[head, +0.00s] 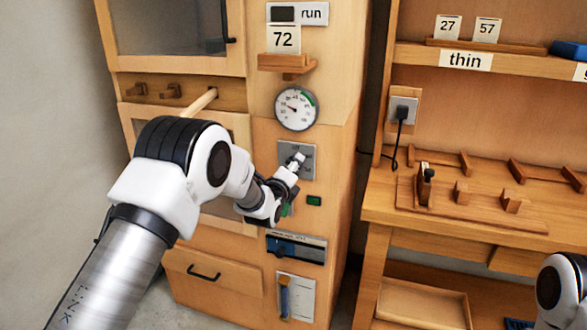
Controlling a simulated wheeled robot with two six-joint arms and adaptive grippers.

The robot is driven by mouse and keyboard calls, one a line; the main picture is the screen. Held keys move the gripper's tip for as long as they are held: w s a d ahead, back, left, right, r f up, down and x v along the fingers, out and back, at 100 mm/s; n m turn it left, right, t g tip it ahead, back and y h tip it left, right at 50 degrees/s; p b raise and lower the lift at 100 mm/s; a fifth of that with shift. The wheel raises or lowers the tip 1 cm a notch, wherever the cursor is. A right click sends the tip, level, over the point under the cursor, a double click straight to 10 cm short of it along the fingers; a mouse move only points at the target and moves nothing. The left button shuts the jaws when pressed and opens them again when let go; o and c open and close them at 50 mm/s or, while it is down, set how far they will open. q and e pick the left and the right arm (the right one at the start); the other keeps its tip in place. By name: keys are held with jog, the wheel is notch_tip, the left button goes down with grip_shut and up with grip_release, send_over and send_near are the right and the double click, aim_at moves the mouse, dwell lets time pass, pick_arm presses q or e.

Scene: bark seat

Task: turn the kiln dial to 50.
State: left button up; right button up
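The wooden kiln cabinet has a round white gauge (296,108) with a green arc at its upper right. Its dark needle points to the left and slightly up; the exact reading is too small to tell. Below it is a grey square plate (309,165), partly covered by my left gripper (296,163). The gripper reaches in from the lower left, with its tips at the middle of the plate. Any knob there is hidden behind the tips, and I cannot tell if they touch or hold it. My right gripper is out of view; only part of the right arm shows at lower right.
A card reading 72 (284,40) stands on a small ledge above the gauge. A green button (314,201) and a dark slotted panel (297,249) sit below the plate. A wooden peg (204,100) sticks out at left. A workbench (462,211) stands right.

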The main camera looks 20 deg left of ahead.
pick_arm(q)
jog(key=shift+o, duration=0.9)
jog(key=s, duration=1.2)
jog(key=shift+a, duration=0.2)
